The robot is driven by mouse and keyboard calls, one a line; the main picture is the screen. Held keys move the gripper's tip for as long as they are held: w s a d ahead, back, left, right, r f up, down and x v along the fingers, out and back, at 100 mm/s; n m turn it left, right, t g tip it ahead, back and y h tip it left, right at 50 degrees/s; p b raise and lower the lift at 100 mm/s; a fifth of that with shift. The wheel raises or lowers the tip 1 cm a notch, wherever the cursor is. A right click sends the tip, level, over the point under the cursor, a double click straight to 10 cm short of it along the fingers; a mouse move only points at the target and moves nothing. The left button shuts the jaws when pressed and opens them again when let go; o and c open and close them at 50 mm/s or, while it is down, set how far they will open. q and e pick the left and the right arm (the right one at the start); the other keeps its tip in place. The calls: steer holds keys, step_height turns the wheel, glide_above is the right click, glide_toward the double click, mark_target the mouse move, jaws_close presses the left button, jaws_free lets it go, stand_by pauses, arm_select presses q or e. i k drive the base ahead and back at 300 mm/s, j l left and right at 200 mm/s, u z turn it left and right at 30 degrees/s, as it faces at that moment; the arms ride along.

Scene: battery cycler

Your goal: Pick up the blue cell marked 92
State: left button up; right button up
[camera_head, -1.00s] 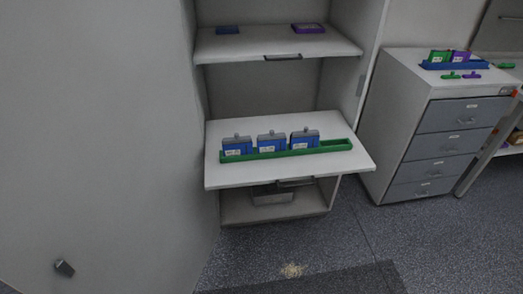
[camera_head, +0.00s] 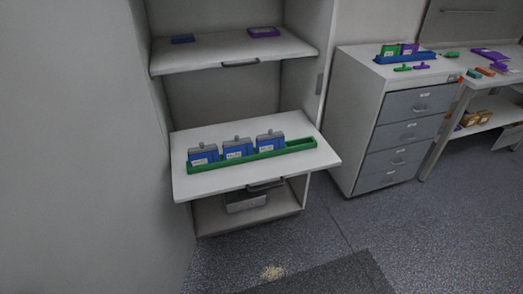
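Three blue cells with grey tops stand upright in a row in a green rack (camera_head: 290,151) on the pulled-out middle shelf of a cabinet. They are the left cell (camera_head: 203,155), the middle cell (camera_head: 237,149) and the right cell (camera_head: 270,142). Each has a white label, but the marks are too small to read, so I cannot tell which is 92. The right end of the rack is empty. Neither of my grippers is in view.
The upper shelf (camera_head: 215,53) holds a blue item (camera_head: 182,39) and a purple item (camera_head: 263,32). A drawer unit (camera_head: 357,113) stands to the right with a blue rack (camera_head: 405,58) on top. A workbench is farther right. Open floor (camera_head: 330,240) lies in front.

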mark_target(211, 156)
steer(key=i+l+u, duration=0.15)
steer(key=u, duration=0.2)
steer(key=i+l+u, duration=0.15)
steer(key=u, duration=0.2)
steer(key=i+l+u, duration=0.1)
steer(key=l+u, duration=0.25)
